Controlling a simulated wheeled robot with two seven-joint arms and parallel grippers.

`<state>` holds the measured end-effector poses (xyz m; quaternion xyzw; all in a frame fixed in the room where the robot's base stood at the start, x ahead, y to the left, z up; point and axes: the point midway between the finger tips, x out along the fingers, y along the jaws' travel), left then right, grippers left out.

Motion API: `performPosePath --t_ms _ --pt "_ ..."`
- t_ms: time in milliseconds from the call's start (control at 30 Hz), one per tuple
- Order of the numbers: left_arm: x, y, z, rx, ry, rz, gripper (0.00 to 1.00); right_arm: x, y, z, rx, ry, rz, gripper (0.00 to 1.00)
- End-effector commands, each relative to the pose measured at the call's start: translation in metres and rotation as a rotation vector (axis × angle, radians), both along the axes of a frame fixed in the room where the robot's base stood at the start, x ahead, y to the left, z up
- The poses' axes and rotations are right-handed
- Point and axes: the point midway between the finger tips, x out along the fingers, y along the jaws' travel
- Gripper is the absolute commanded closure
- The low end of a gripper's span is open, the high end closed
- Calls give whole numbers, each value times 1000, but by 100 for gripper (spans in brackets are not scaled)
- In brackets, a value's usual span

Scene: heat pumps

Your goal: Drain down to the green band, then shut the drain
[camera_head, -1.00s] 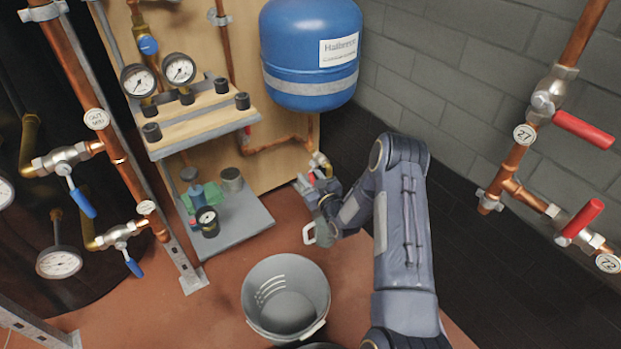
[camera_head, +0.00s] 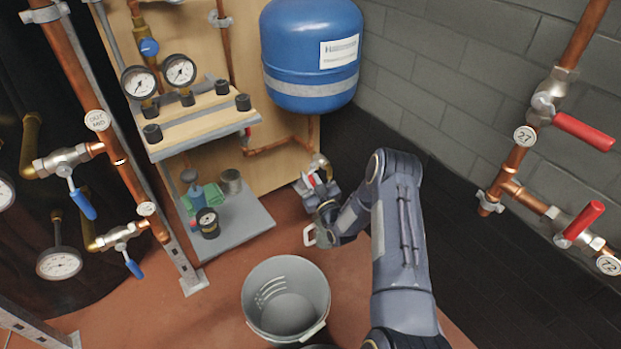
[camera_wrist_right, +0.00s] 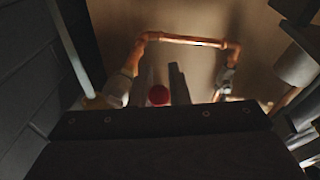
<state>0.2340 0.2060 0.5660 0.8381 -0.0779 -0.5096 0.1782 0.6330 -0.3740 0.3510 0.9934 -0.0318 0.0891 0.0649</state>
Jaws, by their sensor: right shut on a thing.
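My right gripper (camera_head: 313,183) is beside the copper pipe end below the blue vessel (camera_head: 311,50). It is shut on a small red handle (camera_head: 318,179), partly hidden by the fingers. The red handle shows as a round red end between the fingers in the right wrist view (camera_wrist_right: 158,95). Two round dial gauges, one on the left (camera_head: 138,81) and one on the right (camera_head: 179,69), stand above the wooden shelf. Their bands and readings are too small to make out. My left gripper is not in view.
A grey bucket (camera_head: 262,317) stands on the red floor, below and left of my right gripper. A low grey shelf (camera_head: 252,222) holds a small gauge and cans. Red-handled valves (camera_head: 583,131) line the right wall; blue-handled valves (camera_head: 82,204) are at the left.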

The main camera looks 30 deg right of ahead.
Motion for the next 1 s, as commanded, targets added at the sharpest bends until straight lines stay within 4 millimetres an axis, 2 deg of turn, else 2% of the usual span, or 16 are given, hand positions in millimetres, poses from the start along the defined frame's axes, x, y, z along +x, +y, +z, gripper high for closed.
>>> performPosePath --t_ms 600,1000 --pt "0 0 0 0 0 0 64 18 3 -4 41 -516 1 100" --pt "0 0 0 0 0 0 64 24 3 -2 54 -675 0 100"
